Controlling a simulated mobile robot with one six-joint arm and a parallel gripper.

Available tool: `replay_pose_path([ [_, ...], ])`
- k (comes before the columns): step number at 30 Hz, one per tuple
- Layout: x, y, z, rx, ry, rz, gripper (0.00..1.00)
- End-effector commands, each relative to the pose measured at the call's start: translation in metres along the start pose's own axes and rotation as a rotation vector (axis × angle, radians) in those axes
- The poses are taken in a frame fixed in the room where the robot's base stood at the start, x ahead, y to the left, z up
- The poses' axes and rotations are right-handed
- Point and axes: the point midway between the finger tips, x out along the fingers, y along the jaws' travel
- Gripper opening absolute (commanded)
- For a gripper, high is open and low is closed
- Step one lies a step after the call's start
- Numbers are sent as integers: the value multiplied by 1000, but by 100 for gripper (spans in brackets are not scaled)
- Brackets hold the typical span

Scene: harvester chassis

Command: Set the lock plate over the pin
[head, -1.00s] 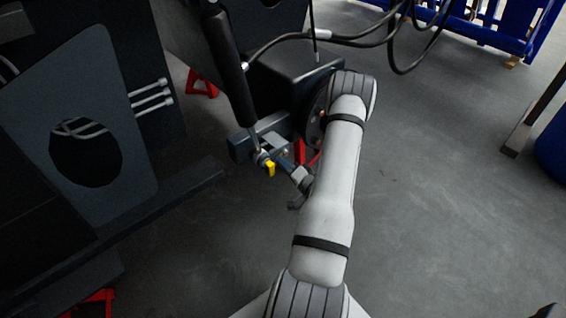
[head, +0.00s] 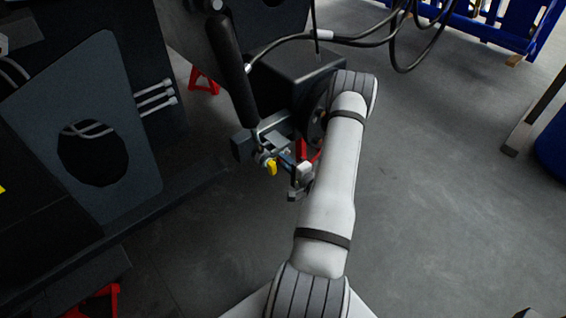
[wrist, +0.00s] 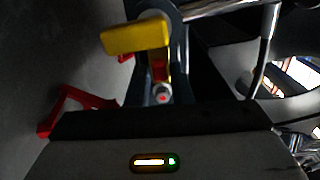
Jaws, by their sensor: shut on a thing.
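A yellow piece (head: 271,167), which I take for the lock plate, is at the lower end of a dark cylinder, beside a grey bracket (head: 275,133). In the wrist view the yellow piece (wrist: 137,38) is a flat, rounded tab at the upper left. A light, red-centred round part (wrist: 161,95) sits below it; I cannot tell whether this is the pin. My gripper (head: 287,158) is at the bracket, just right of the yellow piece. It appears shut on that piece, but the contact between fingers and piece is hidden.
The dark cylinder (head: 233,75) slopes down to the bracket from above. A dark box (head: 292,78) and wheel stand behind the gripper. A dark side panel (head: 90,120) is at the left, with red stands (head: 203,82) below the chassis.

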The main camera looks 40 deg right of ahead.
Motion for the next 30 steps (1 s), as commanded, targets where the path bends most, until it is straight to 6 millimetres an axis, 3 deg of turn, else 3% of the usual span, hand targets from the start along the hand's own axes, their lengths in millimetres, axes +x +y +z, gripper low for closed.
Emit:
replay_pose_path([
  [6, 0, 0, 0, 1, 0, 0, 0],
  [7, 0, 0, 0, 1, 0, 0, 21],
  [12, 0, 0, 0, 0, 0, 0, 35],
  [21, -5, 0, 0, 0, 1, 0, 35],
  [30, -54, -1, -1, 2, 5, 1, 35],
])
